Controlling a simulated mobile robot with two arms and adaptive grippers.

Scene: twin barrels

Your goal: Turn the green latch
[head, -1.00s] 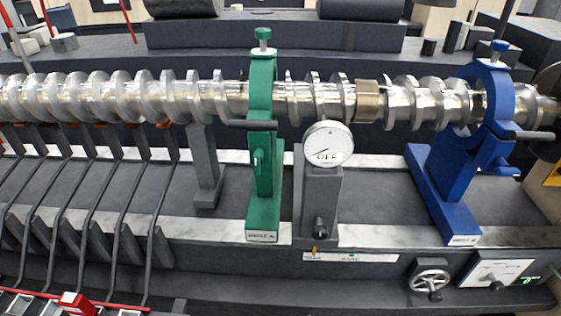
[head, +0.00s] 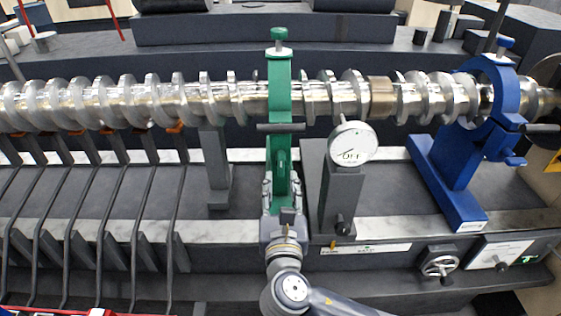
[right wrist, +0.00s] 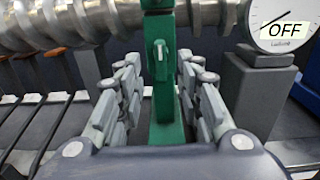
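The green stand (head: 279,85) holds the shiny screw shaft (head: 220,98) and has a dark horizontal handle and a green screw knob on top. The green latch (right wrist: 160,50) is a small upright tab on the front of the stand; in the head view it is small (head: 281,162). My right gripper (head: 282,184) is in front of the stand's lower part, which it partly hides. In the right wrist view the gripper (right wrist: 161,88) is open, one finger on each side of the green post, just below the latch. Contact with the post cannot be told. My left gripper is not in view.
A dial gauge (head: 352,144) reading OFF stands close right of the green stand. A grey post (head: 216,165) stands to the left. A blue stand (head: 452,165) is farther right. Several dark bent rods (head: 115,210) fill the left side. A handwheel (head: 439,264) is at the lower right.

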